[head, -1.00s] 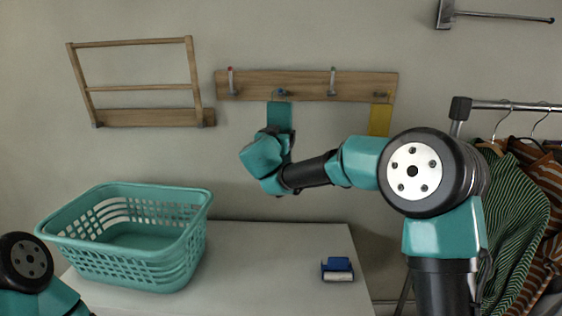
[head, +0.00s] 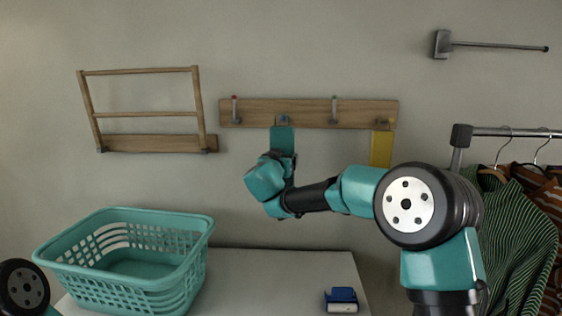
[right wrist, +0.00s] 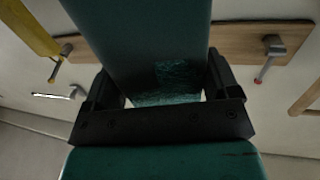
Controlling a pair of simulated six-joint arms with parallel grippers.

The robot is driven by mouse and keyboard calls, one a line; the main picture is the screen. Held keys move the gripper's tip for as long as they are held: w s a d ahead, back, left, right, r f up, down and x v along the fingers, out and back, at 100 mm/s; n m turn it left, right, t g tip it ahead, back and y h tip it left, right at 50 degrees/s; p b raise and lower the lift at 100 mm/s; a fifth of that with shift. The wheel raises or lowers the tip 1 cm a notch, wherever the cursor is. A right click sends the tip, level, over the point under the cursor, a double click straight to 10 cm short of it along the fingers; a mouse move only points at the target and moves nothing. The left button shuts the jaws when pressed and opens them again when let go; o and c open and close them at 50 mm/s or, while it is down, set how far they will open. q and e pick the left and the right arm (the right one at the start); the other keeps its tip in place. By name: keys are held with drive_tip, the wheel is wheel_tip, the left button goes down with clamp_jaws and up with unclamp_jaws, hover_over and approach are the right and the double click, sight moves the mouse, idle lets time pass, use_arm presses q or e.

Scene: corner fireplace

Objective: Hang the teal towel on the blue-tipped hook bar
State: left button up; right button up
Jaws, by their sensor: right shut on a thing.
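The teal towel (head: 282,139) hangs flat below a wooden hook rack (head: 309,107), in front of the wall. Its top edge is just under a blue-looking hook (head: 284,120). I cannot tell whether a loop is around that hook. My right gripper (right wrist: 165,76) is shut on the teal towel (right wrist: 135,35), with a finger on each side in the right wrist view. In the head view the wrist largely hides this gripper and the towel's lower part. A separate metal bar (head: 495,45) with a dark tip is on the wall at upper right. My left gripper is out of view.
Red-tipped (head: 235,108) and green-tipped (head: 335,108) hooks flank the blue one. A yellow towel (head: 381,148) hangs at the rack's right end. A teal basket (head: 180,280) and a blue item (head: 341,297) are on the white table (head: 270,285). Clothes (head: 530,225) hang at right.

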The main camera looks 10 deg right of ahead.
drive_tip(key=w+d+f, duration=0.1)
drive_tip(key=w+d, duration=0.1)
drive_tip(key=w, duration=0.4)
drive_tip(key=w+d+f, duration=0.1)
drive_tip(key=w, duration=0.5)
drive_tip(key=shift+w+d+f, duration=0.2)
drive_tip(key=shift+d+f, duration=0.15)
drive_tip(key=shift+d, duration=0.05)
idle(1.1)
idle(0.4)
idle(0.4)
drive_tip(key=o, duration=0.9)
drive_tip(key=shift+f, duration=0.1)
drive_tip(key=v, duration=1.7)
drive_tip(key=shift+s+a, duration=0.1)
drive_tip(key=shift+s, duration=0.05)
